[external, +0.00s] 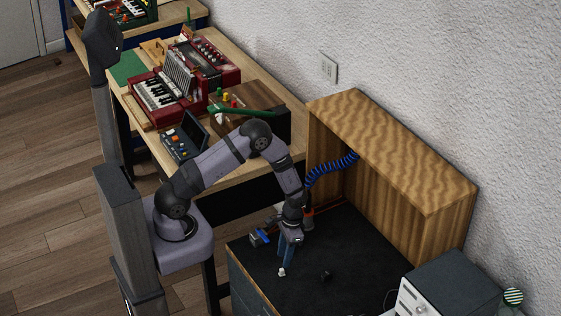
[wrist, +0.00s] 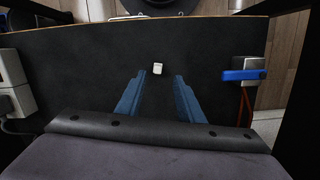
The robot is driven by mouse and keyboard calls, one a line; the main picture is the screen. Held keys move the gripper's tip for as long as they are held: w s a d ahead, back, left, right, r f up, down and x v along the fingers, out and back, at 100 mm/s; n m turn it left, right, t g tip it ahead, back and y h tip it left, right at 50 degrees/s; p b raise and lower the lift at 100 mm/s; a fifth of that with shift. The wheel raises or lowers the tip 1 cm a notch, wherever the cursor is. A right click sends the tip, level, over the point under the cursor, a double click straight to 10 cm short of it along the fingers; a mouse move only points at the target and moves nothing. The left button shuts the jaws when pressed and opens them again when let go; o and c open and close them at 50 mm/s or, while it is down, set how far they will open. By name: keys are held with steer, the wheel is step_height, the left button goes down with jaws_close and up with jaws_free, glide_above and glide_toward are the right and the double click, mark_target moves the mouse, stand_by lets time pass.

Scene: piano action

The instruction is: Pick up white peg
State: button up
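The white peg (wrist: 158,69) stands out as a small pale block on the black bench top in the wrist view. It also shows as a small white spot (external: 282,272) at the tip of my gripper in the external view. My gripper (wrist: 160,74) has two blue fingers spread apart, with nothing between them. In the wrist view the peg appears just beyond the fingertips, nearly centred on the gap. In the external view my gripper (external: 286,265) points down at the bench close to the peg. I cannot tell the exact height of the fingertips above the bench.
A clamp with a blue handle (wrist: 244,75) sits at the bench edge. A small dark block (external: 326,276) lies right of my gripper. A wooden cabinet (external: 395,150) and a grey-white device (external: 445,290) border the bench. Open black surface (external: 370,255) lies between.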

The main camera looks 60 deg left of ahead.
mark_target(282, 269)
steer(key=shift+s+d+f+p, duration=0.1)
steer(key=shift+s+f+p, duration=0.15)
steer(key=shift+f, duration=1.05)
steer(key=shift+s+d+f+p, duration=0.1)
steer(key=shift+s+f+p, duration=0.1)
steer(key=shift+f, duration=1.05)
steer(key=shift+c, duration=0.3)
jaws_close()
